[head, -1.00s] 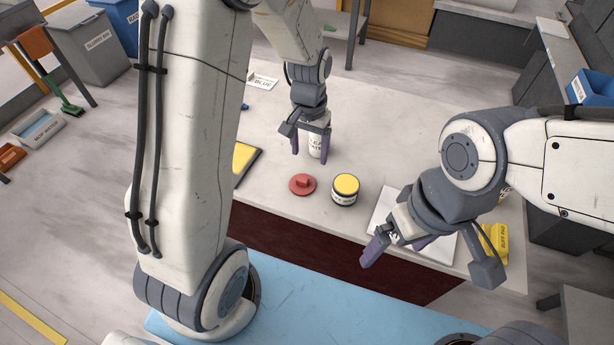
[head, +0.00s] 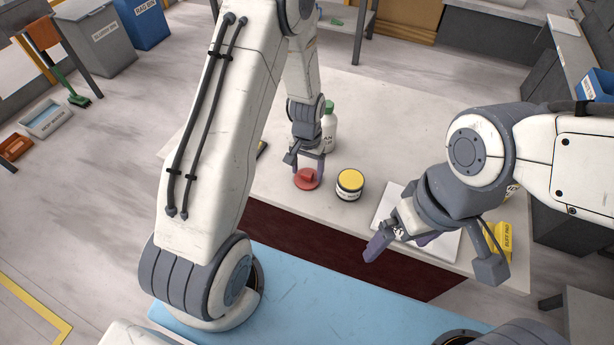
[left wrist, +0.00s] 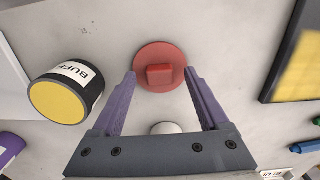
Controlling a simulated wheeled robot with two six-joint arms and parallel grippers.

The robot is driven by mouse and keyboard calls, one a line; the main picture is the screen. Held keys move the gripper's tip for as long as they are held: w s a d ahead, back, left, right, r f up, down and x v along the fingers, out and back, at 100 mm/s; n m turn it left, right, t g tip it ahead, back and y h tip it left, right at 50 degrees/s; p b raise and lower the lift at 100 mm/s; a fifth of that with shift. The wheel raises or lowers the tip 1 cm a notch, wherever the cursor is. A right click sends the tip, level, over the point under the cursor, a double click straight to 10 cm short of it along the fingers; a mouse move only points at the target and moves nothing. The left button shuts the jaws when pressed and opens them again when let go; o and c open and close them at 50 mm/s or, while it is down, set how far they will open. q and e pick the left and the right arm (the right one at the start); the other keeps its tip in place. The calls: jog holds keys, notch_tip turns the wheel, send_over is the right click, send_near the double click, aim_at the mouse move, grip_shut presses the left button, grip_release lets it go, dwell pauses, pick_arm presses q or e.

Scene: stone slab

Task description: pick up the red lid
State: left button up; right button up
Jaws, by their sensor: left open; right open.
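The red lid (head: 306,180), a flat disc with a raised block handle, lies on the stone slab (head: 375,124). In the left wrist view the lid (left wrist: 160,68) is at the top middle, its handle lying between the lines of the two purple fingers. My left gripper (head: 308,172) is open and empty, right at the lid in the head view; its fingers (left wrist: 160,78) cover little of the lid. I cannot tell the exact height above the slab. My right gripper (head: 398,248) is open and empty over the slab's front edge, away from the lid.
A jar with a yellow top (head: 350,184) stands close right of the lid. A white bottle with a green cap (head: 329,130) stands behind my left gripper. A white board (head: 440,246) and a yellow item (head: 497,240) lie at the right. A yellow dark-framed panel (left wrist: 302,62) shows in the left wrist view.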

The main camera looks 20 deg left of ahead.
pick_arm(q)
grip_shut()
dwell(0.3)
